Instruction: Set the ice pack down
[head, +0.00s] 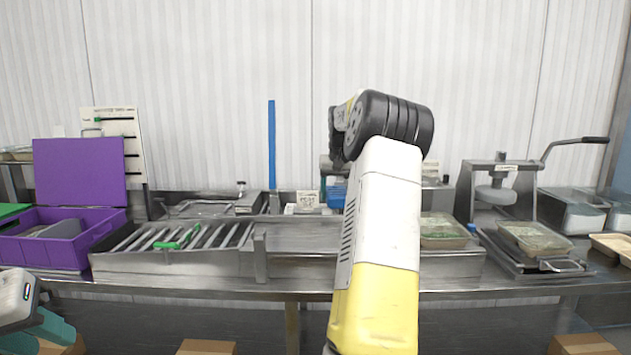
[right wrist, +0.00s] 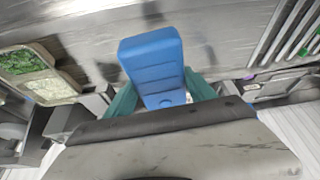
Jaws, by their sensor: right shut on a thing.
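The ice pack (right wrist: 152,66) is a blue ribbed block. In the right wrist view it sits between the two teal fingers of my right gripper (right wrist: 160,95), which is shut on it. The steel worktop lies beyond it; I cannot tell whether the pack touches it. In the head view my arm hides most of that gripper, and a bit of blue (head: 337,192), likely the pack, shows beside it. My left gripper (head: 38,330) is at the lower left of the head view, its teal fingers apart and empty, partly cut off by the frame edge.
A purple box (head: 88,248) with its lid raised stands at the left. Beside it is a roller conveyor (head: 110,262). Food trays (head: 442,240) stand right of my arm, before a lever press (head: 497,180). A blue upright strip (head: 272,145) rises behind the conveyor.

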